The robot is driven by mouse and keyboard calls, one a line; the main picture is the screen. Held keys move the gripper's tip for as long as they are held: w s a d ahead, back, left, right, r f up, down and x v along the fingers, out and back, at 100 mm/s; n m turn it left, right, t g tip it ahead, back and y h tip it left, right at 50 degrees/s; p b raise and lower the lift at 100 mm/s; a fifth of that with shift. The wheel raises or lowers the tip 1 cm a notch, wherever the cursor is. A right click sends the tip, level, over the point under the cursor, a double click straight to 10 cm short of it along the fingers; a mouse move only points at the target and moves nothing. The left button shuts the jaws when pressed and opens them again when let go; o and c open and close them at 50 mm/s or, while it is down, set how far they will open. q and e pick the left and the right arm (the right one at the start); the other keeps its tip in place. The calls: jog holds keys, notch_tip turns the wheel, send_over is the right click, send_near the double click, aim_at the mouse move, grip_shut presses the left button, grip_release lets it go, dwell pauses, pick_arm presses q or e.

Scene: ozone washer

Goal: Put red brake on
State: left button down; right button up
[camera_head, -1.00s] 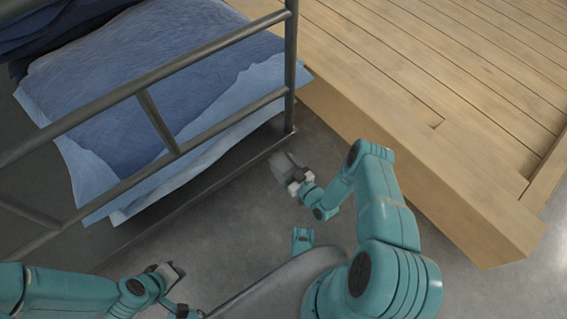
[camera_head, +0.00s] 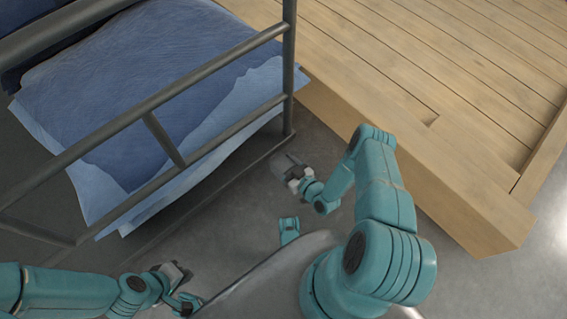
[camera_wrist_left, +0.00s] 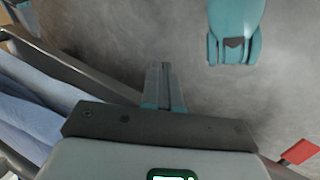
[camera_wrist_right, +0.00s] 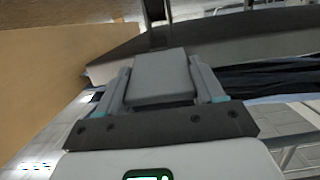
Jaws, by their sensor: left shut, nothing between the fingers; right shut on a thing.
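A small red tab (camera_wrist_left: 300,152), which may be the red brake, shows at the lower right of the left wrist view. No red part shows in the head view. My left gripper (camera_head: 180,268) is low at the bottom left. Its fingers (camera_wrist_left: 165,72) are together and empty, apart from the red tab. My right gripper (camera_head: 290,178) is beside the cart's lower corner, near the floor. It is shut on a flat grey block (camera_wrist_right: 160,78), seen between its fingers in the right wrist view. The block also shows blurred in the head view (camera_head: 281,164); what it belongs to is unclear.
A metal-railed cart (camera_head: 289,90) with blue cloth (camera_head: 140,75) fills the upper left. A wooden slatted platform (camera_head: 430,90) stands at the upper right. Grey floor (camera_head: 235,215) lies open between them and my arms.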

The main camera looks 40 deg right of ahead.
pick_arm(q)
jog(key=shift+s, duration=0.15)
pick_arm(e)
jog(key=o, duration=1.5)
pick_arm(q)
jog(key=shift+g, duration=0.3)
jog(key=r+p, duration=0.1)
jog(key=s+r+p, duration=0.1)
jog(key=r+p, duration=0.1)
jog(key=d+r+p, duration=0.1)
jog(key=p, duration=0.1)
jog(key=shift+s+r, duration=0.25)
pick_arm(e)
jog(key=v, duration=1.6)
jog(key=shift+s+r, duration=0.15)
jog(key=shift+s, duration=0.05)
